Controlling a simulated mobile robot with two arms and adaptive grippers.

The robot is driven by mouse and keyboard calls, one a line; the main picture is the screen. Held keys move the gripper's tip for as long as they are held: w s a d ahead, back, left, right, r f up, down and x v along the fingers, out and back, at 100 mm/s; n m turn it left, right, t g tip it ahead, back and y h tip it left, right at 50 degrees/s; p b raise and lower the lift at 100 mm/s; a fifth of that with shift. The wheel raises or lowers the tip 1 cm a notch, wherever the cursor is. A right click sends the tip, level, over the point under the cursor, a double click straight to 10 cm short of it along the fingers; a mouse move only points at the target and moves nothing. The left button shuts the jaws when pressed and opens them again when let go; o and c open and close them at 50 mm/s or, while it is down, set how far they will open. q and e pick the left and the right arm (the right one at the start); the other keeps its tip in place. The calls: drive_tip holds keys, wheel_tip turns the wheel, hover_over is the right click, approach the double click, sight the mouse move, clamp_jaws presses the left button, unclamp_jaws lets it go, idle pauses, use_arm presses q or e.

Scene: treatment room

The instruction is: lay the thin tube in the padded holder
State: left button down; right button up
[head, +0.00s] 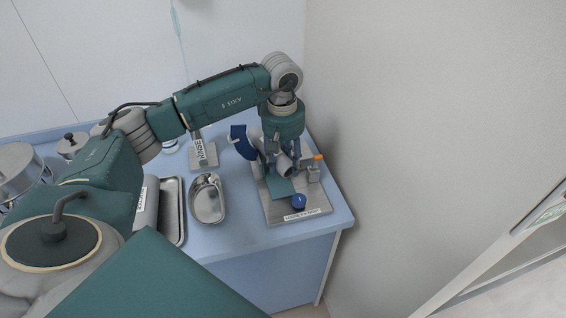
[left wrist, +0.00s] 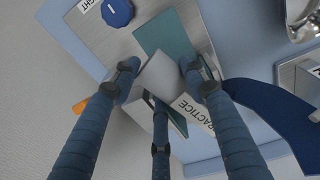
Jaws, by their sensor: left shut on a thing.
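My left gripper (head: 284,168) points down over a grey plate (head: 318,201) at the right end of the counter. It is shut on a light grey piece (left wrist: 158,76), which shows between the fingers in the left wrist view; I cannot tell whether this is the thin tube. A teal pad (head: 280,187) lies on the plate just below the fingers and shows in the left wrist view (left wrist: 166,36). I cannot tell whether the pad belongs to the padded holder. Small grey blocks (head: 313,174) with an orange-tipped part (head: 318,157) stand right of the fingers. My right gripper is not in view.
A blue knob (head: 298,202) stands near the plate's front. A dark blue curved piece (head: 242,141) rises left of the gripper. A metal kidney dish (head: 207,199), a tray (head: 172,209) and a labelled stand (head: 203,154) are further left. A wall borders the counter's right.

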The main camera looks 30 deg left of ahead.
sight(282, 175)
use_arm(q)
drive_tip(key=c, duration=1.2)
unclamp_jaws()
drive_tip(key=shift+g, duration=0.4)
drive_tip(key=f, duration=0.1)
drive_tip(key=s+f, duration=0.2)
drive_tip(key=shift+d+f, duration=0.2)
drive_tip(key=shift+f, duration=0.05)
drive_tip(key=o, duration=0.3)
drive_tip(key=shift+w+f, duration=0.2)
drive_tip(key=shift+w, duration=0.15)
drive_tip(key=shift+w+a+f, duration=0.15)
drive_tip(key=shift+w+a, duration=0.05)
drive_tip(key=shift+w, duration=0.2)
drive_tip(key=shift+w+a+f, duration=0.1)
drive_tip(key=shift+w+a, duration=0.1)
drive_tip(key=shift+w, duration=0.2)
drive_tip(key=shift+r, duration=0.2)
drive_tip(key=shift+s+d+r, duration=0.1)
drive_tip(key=shift+s+r, duration=0.05)
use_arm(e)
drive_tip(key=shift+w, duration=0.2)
